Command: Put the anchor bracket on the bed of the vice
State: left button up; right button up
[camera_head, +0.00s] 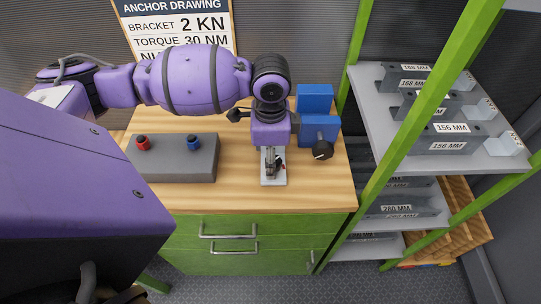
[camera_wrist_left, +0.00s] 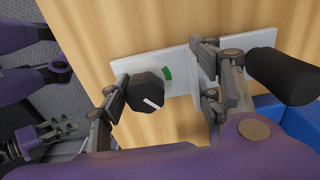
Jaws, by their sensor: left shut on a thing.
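My left gripper (camera_head: 270,165) is over a pale plate (camera_head: 273,183) on the bench, left of the blue vice (camera_head: 315,100). In the left wrist view its fingers (camera_wrist_left: 162,92) stand either side of a black dial knob (camera_wrist_left: 146,90) with a white pointer. It is shut on this knob, though the far finger's contact is unclear. Grey brackets with size labels, such as 156 MM (camera_head: 447,146), lie on the shelves at right; which is the anchor bracket I cannot tell. The vice bed is not clear to see. My right gripper (camera_wrist_left: 45,135) shows small in the left wrist view.
A grey box (camera_head: 180,170) with a red and a blue button stands left on the wooden bench. The green shelf post (camera_head: 385,175) rises between bench and brackets. A drawing (camera_head: 175,25) on the wall is partly hidden by my arm. The bench front is clear.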

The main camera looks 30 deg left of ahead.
pick_arm(q)
jog(key=shift+f, duration=0.1)
jog(key=o, duration=1.6)
